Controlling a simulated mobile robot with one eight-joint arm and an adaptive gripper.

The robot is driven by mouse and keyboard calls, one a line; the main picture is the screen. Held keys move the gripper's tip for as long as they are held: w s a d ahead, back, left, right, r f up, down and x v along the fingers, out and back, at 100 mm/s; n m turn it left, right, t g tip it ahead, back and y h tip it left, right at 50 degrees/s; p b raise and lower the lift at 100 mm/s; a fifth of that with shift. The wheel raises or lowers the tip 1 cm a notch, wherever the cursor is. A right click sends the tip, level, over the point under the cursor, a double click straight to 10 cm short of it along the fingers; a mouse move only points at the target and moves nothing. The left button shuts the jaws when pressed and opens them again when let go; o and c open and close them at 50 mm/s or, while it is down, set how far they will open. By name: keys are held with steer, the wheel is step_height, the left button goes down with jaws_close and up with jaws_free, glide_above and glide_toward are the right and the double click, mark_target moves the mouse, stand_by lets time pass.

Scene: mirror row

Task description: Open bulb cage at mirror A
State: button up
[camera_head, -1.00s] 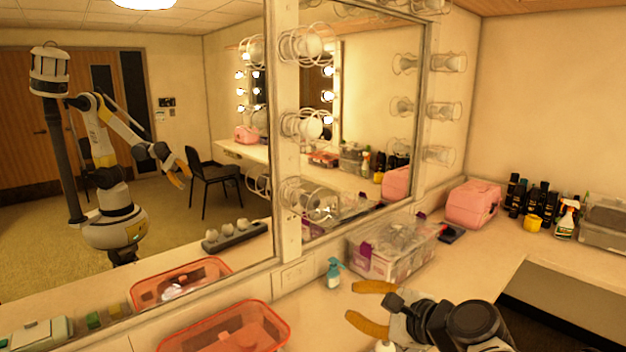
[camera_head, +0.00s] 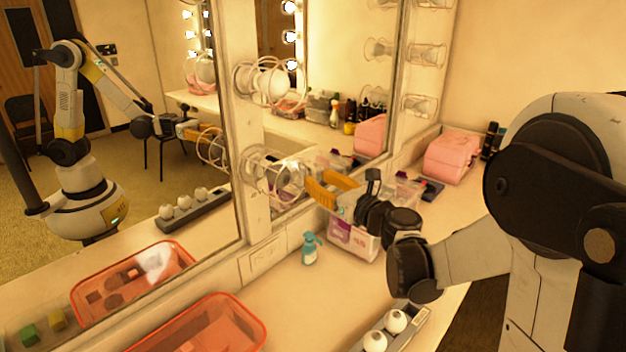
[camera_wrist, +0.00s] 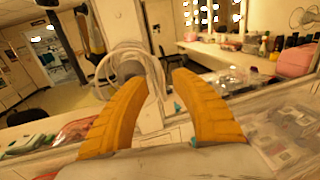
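A round wire bulb cage (camera_head: 272,176) is mounted low on the white post between two mirrors. The wire cage (camera_wrist: 112,66) around a grey-looking bulb also shows in the wrist view, just beyond my fingertips. A second wire cage (camera_head: 263,80) with a white bulb sits above it on the same post. My gripper (camera_head: 311,186) is open and empty, its orange fingers pointing left at the lower cage from close to its right. In the wrist view my gripper (camera_wrist: 160,82) shows a clear gap between its fingers. I cannot tell whether a finger touches the wire. No latch can be made out.
An orange tray (camera_head: 205,328), a blue spray bottle (camera_head: 309,249) and a strip with white bulbs (camera_head: 392,330) stand on the counter below. A pink case (camera_head: 452,158) is further right. The left mirror (camera_head: 120,150) reflects my arm.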

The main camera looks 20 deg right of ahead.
steer(key=shift+x, duration=1.2)
jaws_close()
